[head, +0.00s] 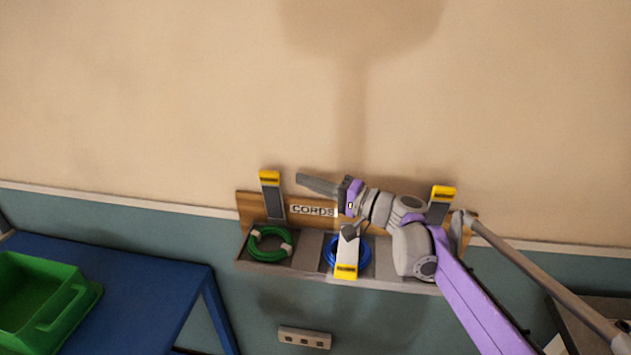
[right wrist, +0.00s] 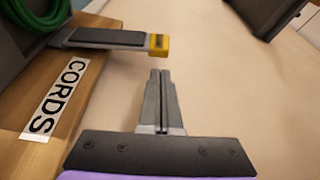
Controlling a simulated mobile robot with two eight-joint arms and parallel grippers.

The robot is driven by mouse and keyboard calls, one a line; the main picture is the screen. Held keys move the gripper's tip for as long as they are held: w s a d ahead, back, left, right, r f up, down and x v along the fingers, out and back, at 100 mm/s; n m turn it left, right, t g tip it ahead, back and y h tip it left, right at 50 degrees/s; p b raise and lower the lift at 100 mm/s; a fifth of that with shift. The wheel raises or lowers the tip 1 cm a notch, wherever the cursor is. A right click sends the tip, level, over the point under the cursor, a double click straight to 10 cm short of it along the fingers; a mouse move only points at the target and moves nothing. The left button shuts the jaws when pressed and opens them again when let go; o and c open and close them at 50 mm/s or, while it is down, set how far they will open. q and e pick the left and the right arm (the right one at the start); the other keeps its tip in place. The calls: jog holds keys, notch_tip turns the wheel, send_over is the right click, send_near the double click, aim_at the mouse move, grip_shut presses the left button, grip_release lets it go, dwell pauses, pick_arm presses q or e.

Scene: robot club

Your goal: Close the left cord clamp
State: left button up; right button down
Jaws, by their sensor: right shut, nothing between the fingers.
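The left cord clamp (head: 272,198) is a grey lever with a yellow tip, standing up open above the green coiled cord (head: 269,258) on the wooden CORDS rack (head: 245,212). In the right wrist view the clamp (right wrist: 110,39) reaches in from the left, its yellow tip just ahead of my fingers. My right gripper (head: 299,180) is shut and empty, its fingertips a little right of the clamp's upper end, apart from it. It also shows in the right wrist view (right wrist: 160,74). My left gripper is out of view.
The middle clamp (head: 346,268) lies down over a blue cord (head: 329,250). The right clamp (head: 441,206) stands up, partly behind my right arm. A blue table (head: 135,285) with a green bin (head: 75,315) is at the lower left. The wall above the rack is clear.

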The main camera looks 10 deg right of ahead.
aim_at(285, 173)
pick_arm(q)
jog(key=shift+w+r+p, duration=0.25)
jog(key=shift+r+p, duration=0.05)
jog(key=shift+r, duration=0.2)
pick_arm(e)
jog(key=x, duration=0.6)
jog(key=shift+w, duration=0.1)
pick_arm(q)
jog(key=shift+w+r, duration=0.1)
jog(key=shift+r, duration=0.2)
pick_arm(e)
jog(key=s+a+f+n+y, duration=0.3)
jog(key=s+f+n, duration=0.1)
jog(key=s+n, duration=0.4)
jog(key=shift+s+f, duration=0.35)
jog(key=shift+s, duration=0.55)
jog(key=shift+d, duration=0.1)
